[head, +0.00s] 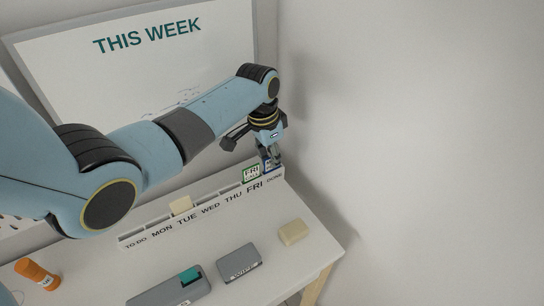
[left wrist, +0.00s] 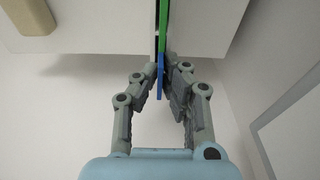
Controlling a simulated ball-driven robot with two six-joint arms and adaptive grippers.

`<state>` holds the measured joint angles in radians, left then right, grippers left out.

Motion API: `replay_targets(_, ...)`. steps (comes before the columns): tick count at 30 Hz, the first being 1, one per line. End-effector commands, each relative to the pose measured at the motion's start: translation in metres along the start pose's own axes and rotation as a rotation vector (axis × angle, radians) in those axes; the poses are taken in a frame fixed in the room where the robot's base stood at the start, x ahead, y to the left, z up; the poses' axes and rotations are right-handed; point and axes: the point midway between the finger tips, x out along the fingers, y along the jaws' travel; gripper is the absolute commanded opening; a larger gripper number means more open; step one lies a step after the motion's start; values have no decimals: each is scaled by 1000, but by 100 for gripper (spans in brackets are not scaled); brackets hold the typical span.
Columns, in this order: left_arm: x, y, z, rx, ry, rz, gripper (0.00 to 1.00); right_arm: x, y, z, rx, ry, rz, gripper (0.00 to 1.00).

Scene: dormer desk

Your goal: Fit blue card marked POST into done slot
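The blue card (head: 268,163) is upright at the right end of the white slotted rack (head: 150,232), by the DONE label (head: 274,179). My left gripper (head: 271,152) points down over it. In the left wrist view the blue card (left wrist: 160,77) shows edge-on between the fingertips (left wrist: 161,66), which close on it from both sides. Its lower end is hidden by the rack, so how deep it sits cannot be told. Its marking is too small to read. My right gripper is not in view.
A cream card (head: 181,205) stands near TUE. A grey WIPE eraser (head: 238,263), a cream block (head: 293,232), a grey box (head: 170,292) and an orange bottle (head: 36,272) are in front. The whiteboard (head: 130,70) is behind.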

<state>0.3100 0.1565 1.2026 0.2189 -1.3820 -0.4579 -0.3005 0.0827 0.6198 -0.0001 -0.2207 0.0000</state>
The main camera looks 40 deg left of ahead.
Motion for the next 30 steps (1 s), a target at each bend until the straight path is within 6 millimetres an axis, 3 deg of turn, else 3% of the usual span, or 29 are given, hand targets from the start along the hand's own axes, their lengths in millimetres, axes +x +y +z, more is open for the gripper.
replay_targets(3, 3, 0, 0, 0, 0, 0, 0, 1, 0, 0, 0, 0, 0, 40)
replay_targets(9, 3, 0, 0, 0, 0, 0, 28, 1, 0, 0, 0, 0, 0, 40)
replay_targets(19, -2, 0, 0, 0, 0, 0, 29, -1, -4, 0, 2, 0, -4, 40)
replay_targets(23, -20, -1, -1, 1, 3, -2, 29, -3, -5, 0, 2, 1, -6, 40)
replay_targets(30, -75, -1, -1, 2, 4, -3, 29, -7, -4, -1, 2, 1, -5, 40)
